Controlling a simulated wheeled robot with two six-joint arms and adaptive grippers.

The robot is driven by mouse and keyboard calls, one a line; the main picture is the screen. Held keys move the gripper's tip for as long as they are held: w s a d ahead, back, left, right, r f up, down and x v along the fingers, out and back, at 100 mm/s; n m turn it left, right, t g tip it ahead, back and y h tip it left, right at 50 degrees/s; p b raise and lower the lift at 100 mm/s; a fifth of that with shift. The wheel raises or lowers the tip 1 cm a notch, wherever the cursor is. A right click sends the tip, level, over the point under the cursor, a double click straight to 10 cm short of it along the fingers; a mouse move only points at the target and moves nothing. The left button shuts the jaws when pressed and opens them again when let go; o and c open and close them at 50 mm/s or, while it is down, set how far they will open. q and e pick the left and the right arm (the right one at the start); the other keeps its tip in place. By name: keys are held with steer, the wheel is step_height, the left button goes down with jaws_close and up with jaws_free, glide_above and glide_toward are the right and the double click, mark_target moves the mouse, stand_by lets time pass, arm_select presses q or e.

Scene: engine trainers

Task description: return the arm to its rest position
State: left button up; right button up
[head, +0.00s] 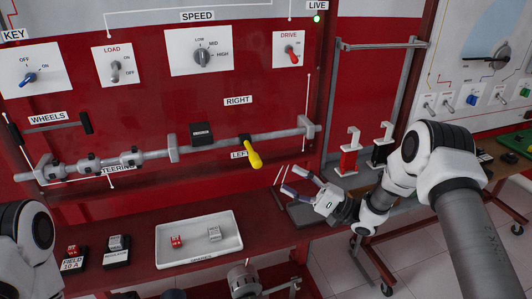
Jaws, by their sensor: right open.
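My right arm (435,165) comes in from the right and bends down to the left over the bench. My right gripper (293,180) is open and empty, its fingers pointing left. It is in front of the red panel, right of the yellow lever handle (252,154) and apart from it in the picture. My left arm (25,240) shows only as a white joint and link at the lower left.
A white tray (165,262) with a red and a grey block is on the red bench (130,275). Small labelled blocks (117,250) stand left of it. A red clamp-like part (348,160) and a dark one stand behind my right wrist. A grey cylinder (243,281) is at the front.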

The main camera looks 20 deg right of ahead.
steer(key=s+a+f+m+g+h, duration=0.1)
steer(key=s+a+f+h, duration=0.3)
steer(key=f, duration=0.4)
steer(key=s+a+f+g+h+p, duration=0.1)
steer(key=s+f+h, duration=0.35)
steer(key=f, duration=0.25)
steer(key=s+a+f+m+g+h, duration=0.1)
steer(key=s+a+f+h, duration=0.2)
steer(key=s+f, duration=0.35)
steer(key=s+d+f+n+g+h, duration=0.2)
steer(key=s+d+n+g, duration=0.1)
steer(key=s, duration=0.4)
steer(key=s+d+f+n+g+h, duration=0.2)
steer(key=s+d+f+n+g, duration=0.1)
steer(key=s, duration=0.4)
steer(key=s+d+f+n+g+h, duration=0.2)
steer(key=s+d+n+g+h, duration=0.1)
steer(key=s+n, duration=0.2)
steer(key=s, duration=0.2)
steer(key=shift+s+f+n+g, duration=0.3)
steer(key=shift+s, duration=0.05)
